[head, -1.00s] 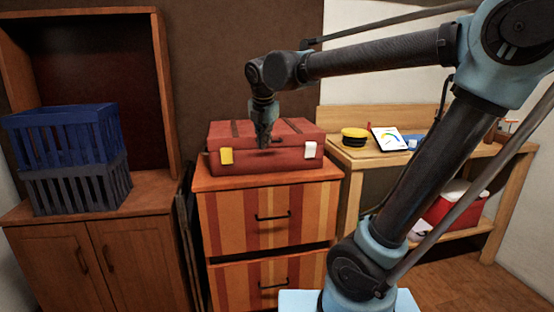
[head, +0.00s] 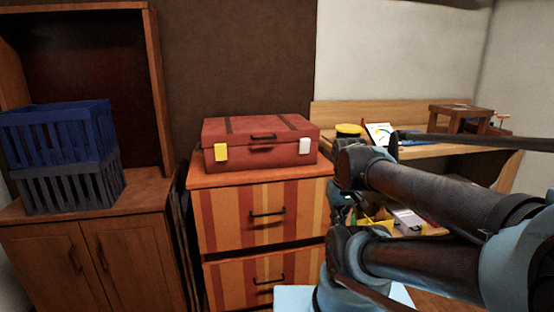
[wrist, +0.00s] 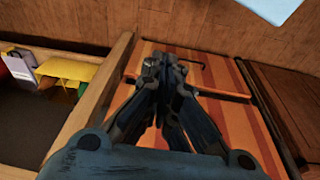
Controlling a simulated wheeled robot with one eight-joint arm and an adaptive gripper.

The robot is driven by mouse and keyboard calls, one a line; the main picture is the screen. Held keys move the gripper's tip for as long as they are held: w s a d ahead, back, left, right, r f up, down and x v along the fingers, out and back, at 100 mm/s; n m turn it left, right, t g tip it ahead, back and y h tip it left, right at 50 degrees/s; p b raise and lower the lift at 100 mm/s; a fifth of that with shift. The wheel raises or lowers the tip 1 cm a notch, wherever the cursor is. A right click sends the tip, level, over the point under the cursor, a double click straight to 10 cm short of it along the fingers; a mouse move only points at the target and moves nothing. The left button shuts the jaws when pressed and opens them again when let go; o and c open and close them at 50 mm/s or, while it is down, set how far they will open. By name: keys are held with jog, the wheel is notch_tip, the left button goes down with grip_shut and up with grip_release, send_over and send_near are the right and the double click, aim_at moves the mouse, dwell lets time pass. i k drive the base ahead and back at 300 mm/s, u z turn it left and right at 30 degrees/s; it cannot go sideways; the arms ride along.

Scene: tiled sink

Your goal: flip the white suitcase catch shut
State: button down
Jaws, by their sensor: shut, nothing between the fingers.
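The red suitcase (head: 258,140) lies with its lid down on top of the striped drawer cabinet. The white catch (head: 306,146) is on the right of its front face, and a yellow catch (head: 221,152) is on the left. The picture is too small to tell whether the white catch is fastened. My gripper (wrist: 162,62) is shut and empty in the wrist view, pointing down past the striped drawer front. In the head view it is low, to the right of the cabinet and apart from the suitcase, partly hidden by my arm. The suitcase is not in the wrist view.
The striped cabinet (head: 220,215) has two drawers with dark handles. A wooden workbench (head: 335,107) stands at the right, with a yellow-and-black round item (head: 348,131) on it. Blue and grey crates (head: 60,135) sit on a cupboard at the left. The space before the suitcase is clear.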

aim_at(304, 147)
jog(key=z, duration=1.1)
jog(key=k, duration=1.15)
jog(key=z, duration=0.25)
